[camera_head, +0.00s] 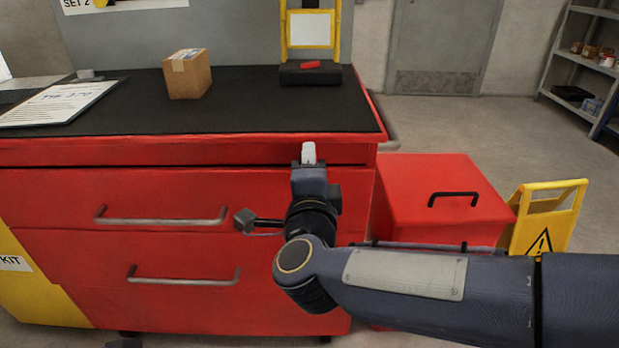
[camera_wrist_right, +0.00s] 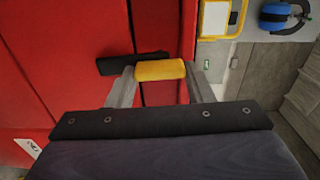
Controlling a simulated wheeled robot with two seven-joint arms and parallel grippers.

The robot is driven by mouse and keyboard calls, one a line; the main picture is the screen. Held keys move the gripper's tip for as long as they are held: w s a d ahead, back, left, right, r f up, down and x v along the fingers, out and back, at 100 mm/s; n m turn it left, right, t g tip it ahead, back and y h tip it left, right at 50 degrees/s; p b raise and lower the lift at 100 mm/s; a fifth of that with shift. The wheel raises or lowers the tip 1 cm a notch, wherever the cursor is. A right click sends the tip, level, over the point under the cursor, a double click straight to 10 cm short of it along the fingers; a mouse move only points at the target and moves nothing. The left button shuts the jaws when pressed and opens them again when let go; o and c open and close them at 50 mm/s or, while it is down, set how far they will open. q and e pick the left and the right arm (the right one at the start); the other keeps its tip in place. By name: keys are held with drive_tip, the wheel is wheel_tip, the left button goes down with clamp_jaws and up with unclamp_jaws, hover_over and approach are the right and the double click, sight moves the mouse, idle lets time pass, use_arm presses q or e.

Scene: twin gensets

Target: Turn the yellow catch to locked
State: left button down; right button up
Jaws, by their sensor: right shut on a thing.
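The yellow catch (camera_wrist_right: 160,70) shows in the wrist view as a short yellow bar in front of the red cabinet face. My right gripper (camera_wrist_right: 161,80) has one finger at each end of it and is shut on it. A black piece (camera_wrist_right: 118,64) lies just behind and left of the catch. In the head view my right gripper (camera_head: 308,156) is at the cabinet's front, near the top right corner below the worktop, and hides the catch. Whether the catch is at locked cannot be told. My left gripper is not in view.
The red cabinet (camera_head: 60,200) has long drawer handles (camera_head: 165,218) left of my right arm. A cardboard box (camera_head: 187,74) and a clipboard (camera_head: 55,103) lie on its black top. A red box (camera_head: 435,190) and a yellow floor sign (camera_head: 545,220) stand to the right.

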drive_tip(key=shift+m, duration=0.3)
idle(0.4)
drive_tip(key=o, duration=1.4)
drive_tip(key=s+p, duration=0.1)
drive_tip(key=s, duration=0.7)
drive_tip(key=shift+p, duration=0.3)
